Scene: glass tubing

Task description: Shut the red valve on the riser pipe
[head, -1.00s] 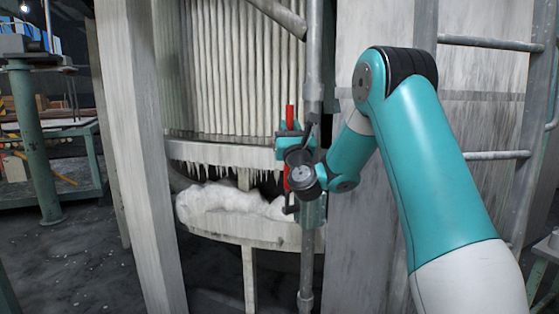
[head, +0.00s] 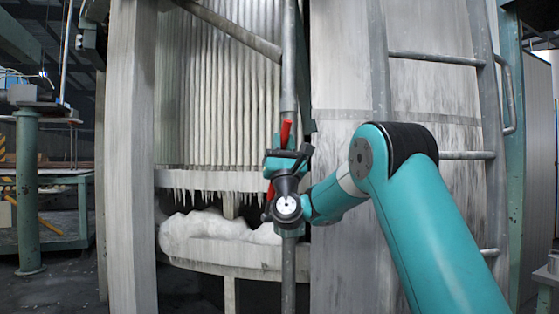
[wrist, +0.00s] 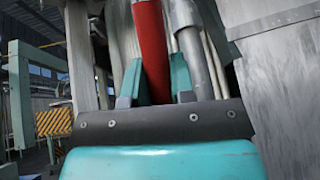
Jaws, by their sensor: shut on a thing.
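The red valve handle (head: 285,134) stands at the grey riser pipe (head: 289,62), its top leaning slightly right in the head view. A bit of red also shows below my gripper. My gripper (head: 284,160) is shut on the handle, in front of the pipe, and hides its middle and the valve body. In the wrist view, the red handle (wrist: 151,45) runs up between the two teal fingers, with the riser pipe (wrist: 190,45) close on its right.
An icy ring with icicles (head: 205,180) and a white frosty mass (head: 205,230) are left of the pipe. A slanting grey pipe (head: 235,32) meets the riser from the left. A ladder (head: 435,58) stands at the right. A concrete post (head: 132,150) is at the left.

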